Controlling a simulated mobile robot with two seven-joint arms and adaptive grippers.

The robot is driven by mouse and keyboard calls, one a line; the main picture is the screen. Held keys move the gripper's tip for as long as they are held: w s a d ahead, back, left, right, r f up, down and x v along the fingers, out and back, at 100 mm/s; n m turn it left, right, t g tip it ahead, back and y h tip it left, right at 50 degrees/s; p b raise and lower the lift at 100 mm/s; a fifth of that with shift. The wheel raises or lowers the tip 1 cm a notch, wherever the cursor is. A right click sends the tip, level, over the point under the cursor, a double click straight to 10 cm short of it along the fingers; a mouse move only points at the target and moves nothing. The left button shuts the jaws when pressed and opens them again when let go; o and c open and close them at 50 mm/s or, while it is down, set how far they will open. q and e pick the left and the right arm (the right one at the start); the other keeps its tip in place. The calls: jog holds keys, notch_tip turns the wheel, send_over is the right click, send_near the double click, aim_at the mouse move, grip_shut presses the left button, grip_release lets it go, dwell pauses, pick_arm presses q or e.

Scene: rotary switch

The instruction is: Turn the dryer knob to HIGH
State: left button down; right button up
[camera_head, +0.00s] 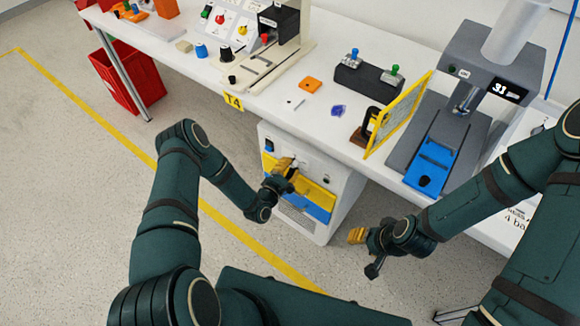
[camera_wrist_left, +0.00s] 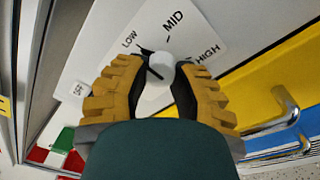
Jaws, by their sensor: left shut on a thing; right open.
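The dryer knob (camera_wrist_left: 160,72) is a small white round knob with a dark line on it, in the left wrist view. It sits on a white dial plate (camera_wrist_left: 190,40) marked OFF, LOW, MID and HIGH. I cannot tell for sure which mark the line points at. My left gripper (camera_wrist_left: 160,84) has its yellow, black-padded fingers shut on the knob, one on each side. In the head view my left gripper (camera_head: 288,170) is at the front of the white dryer cabinet (camera_head: 345,170) and hides the knob. My right gripper (camera_head: 357,236) is open and empty, right of the cabinet.
The white table (camera_head: 330,115) stands above the cabinet, with a yellow-framed panel (camera_head: 402,112) and a grey press (camera_head: 440,145) at its right. Metal handles (camera_wrist_left: 287,105) stick out right of the dial.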

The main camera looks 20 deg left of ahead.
pick_arm(q)
jog(key=shift+m, duration=0.3)
jog(key=m, duration=0.5)
jog(key=m+h, duration=0.1)
jog(key=m, duration=1.3)
jog(key=shift+h, duration=0.4)
jog(key=m, duration=0.5)
jog(key=shift+a+m+h, duration=0.1)
jog(key=shift+m+h, duration=0.2)
jog(key=shift+m, duration=0.3)
jog(key=c, duration=0.7)
grip_release()
jog(key=shift+o, duration=0.2)
jog(key=shift+s, duration=0.1)
